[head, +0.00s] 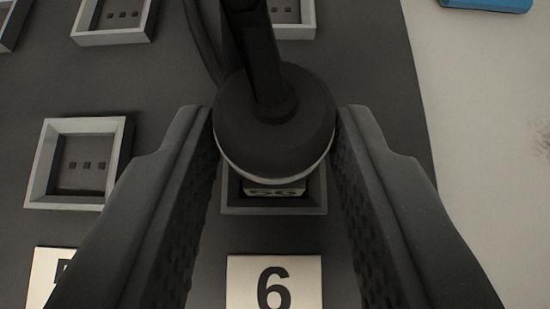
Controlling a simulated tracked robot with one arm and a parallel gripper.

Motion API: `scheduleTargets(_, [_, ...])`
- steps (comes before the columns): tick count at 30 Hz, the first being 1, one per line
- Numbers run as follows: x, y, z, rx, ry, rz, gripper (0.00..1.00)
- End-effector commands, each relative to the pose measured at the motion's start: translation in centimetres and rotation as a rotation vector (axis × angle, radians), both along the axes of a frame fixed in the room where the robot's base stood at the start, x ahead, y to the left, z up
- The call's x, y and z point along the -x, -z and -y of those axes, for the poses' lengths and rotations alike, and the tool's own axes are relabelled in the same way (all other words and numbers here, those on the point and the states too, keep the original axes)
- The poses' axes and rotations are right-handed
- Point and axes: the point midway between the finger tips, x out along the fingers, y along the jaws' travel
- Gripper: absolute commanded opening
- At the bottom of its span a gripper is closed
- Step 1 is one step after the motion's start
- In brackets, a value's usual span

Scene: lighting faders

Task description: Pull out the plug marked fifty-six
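The plug marked 56 (273,130) is a dark round head with a pale rim, and a thick black cable rises from it. Its white label, partly hidden below the head, reads 56. It sits in a grey square-framed socket (273,208) on the dark panel. My gripper (275,118) has one ridged finger on each side of the plug head. The fingers line up closely with the head's left and right edges. I cannot tell whether they touch it or stand just clear.
A white plate marked 6 (275,284) lies below the socket. An empty framed socket with small holes (80,165) is to the left, and others line the top. Another cable runs behind the plug's cable. A pale surface (480,130) with a blue object (487,4) lies right.

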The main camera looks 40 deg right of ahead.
Motion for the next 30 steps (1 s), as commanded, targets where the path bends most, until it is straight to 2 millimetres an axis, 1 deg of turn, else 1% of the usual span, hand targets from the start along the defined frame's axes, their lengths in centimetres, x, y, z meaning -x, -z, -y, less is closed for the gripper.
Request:
scheduleTargets(17, [0.0,-0.5,0.0,0.0,0.001,0.001,0.05])
scheduleTargets(30, [0.0,-2.2,0.0,-0.001,0.002,0.001,0.05])
